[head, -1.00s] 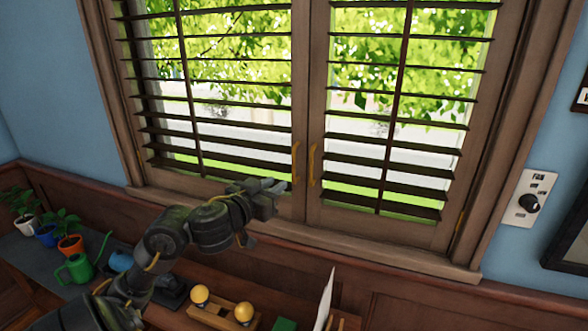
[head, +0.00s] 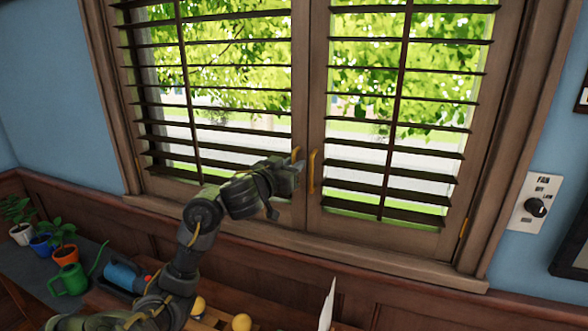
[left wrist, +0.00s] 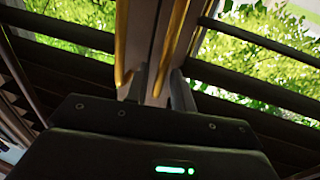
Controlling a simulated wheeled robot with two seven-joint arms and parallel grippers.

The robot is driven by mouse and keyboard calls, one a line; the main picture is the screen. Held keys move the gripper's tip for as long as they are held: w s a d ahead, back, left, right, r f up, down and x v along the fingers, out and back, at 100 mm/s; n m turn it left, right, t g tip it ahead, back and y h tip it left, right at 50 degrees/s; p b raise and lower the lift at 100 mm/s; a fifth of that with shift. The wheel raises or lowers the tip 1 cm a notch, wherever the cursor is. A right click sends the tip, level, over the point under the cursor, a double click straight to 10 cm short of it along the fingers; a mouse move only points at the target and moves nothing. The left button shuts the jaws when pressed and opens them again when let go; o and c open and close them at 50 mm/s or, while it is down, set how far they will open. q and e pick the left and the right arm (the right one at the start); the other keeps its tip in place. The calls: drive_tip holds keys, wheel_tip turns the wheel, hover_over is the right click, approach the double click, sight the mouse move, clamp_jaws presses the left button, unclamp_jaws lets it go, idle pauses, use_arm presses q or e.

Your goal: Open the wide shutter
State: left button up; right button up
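The louvred window shutter has a left leaf (head: 300,90) and a right leaf (head: 318,90), both closed, with dark slats. A yellow handle (head: 295,153) is on the left leaf and another yellow handle (head: 312,172) on the right leaf. My left gripper (head: 296,168) is at the lower end of the left handle in the head view, partly covering it. In the left wrist view, my left gripper's fingers (left wrist: 159,92) stand apart, with the lower end of a yellow handle (left wrist: 176,40) between them. Contact is unclear. My right gripper is out of view.
Below the window, a shelf holds potted plants (head: 65,254), a green watering can (head: 69,280), a blue tool (head: 124,275) and yellow balls (head: 241,322). A fan dial (head: 535,208) is on the wall at right. The air before the right leaf is clear.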

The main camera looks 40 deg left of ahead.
use_arm(q)
drive_tip(key=shift+w+a, duration=0.1)
drive_tip(key=shift+w, duration=0.45)
clamp_jaws()
